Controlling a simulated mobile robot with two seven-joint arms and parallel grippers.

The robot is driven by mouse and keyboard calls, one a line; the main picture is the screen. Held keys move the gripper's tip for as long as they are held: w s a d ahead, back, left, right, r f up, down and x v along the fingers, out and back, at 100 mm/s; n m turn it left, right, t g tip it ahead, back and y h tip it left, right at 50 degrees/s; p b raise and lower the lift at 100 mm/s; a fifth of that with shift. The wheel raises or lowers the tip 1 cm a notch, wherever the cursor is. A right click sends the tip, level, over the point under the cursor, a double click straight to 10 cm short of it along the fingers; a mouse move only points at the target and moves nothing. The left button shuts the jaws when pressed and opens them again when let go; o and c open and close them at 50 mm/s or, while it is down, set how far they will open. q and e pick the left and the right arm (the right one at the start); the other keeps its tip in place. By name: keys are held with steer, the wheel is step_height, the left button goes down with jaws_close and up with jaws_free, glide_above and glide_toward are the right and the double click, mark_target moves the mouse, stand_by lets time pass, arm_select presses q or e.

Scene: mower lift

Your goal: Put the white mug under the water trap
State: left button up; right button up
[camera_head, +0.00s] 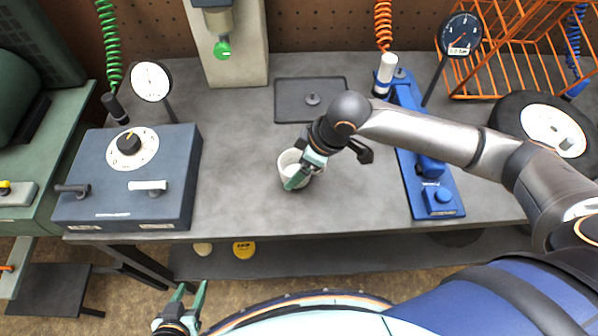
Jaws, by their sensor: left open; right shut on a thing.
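The white mug (284,165) is over the middle of the grey bench, partly hidden by my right gripper (301,174). That gripper is shut on the mug's rim from above. I cannot tell whether the mug touches the bench. The water trap (221,28), a grey body with a green knob at its bottom, hangs on a light post at the back, up and left of the mug. The bench top below it is partly hidden by the post's base. My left gripper (187,296) is open and empty in front of the bench, low in the picture.
A blue-grey box with a dial (128,178) stands at the bench's left. A dark tray (312,99) lies behind the mug. A blue fixture (432,180), a wheel (545,125) and an orange rack (510,50) are at the right. Bare bench (235,140) lies between mug and post.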

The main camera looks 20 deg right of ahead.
steer(key=shift+f+b, duration=0.5)
steer(key=shift+f, duration=0.15)
steer(key=shift+r, duration=0.1)
steer(key=o, duration=0.9)
steer(key=shift+o, duration=1.3)
